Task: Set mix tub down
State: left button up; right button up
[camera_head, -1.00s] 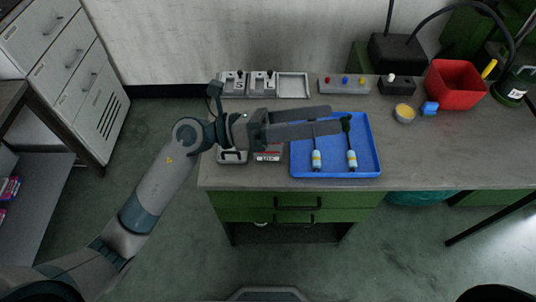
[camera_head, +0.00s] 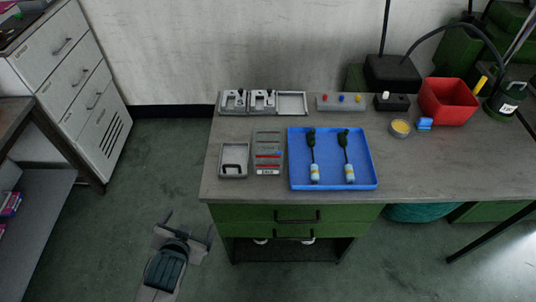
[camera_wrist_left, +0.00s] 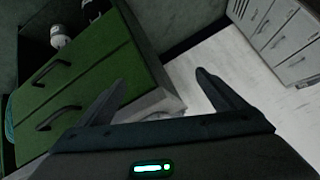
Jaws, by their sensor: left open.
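My left gripper (camera_head: 188,228) is open and empty, out over the floor to the left of the bench's front and well away from the tub. In the left wrist view its two fingers (camera_wrist_left: 162,95) are spread with nothing between them, and the green drawers (camera_wrist_left: 85,85) lie beyond. My right gripper is not in view.
The bench's front right is bare.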

pick_arm(q)
jog(key=s+f+n+g+h, duration=0.15)
jog(key=s+f+g, duration=0.45)
jog(key=s+f, duration=0.9)
jog(key=s+f+g+b, duration=0.1)
jog(key=s+f, duration=0.4)
jog(key=f, duration=0.7)
jog(key=s+f+g, duration=0.1)
jog(key=s+f, duration=0.3)
jog(key=f, duration=0.7)
jog(key=s+a+f, duration=0.3)
jog(key=s+f, duration=0.7)
jog(key=s, duration=0.3)
jog(key=shift+g+y+b, duration=0.35)
jog(key=shift+g+b, duration=0.05)
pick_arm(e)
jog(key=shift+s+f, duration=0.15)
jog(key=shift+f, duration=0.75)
pick_arm(q)
jog(key=shift+s, duration=0.1)
jog(key=shift+c, duration=0.5)
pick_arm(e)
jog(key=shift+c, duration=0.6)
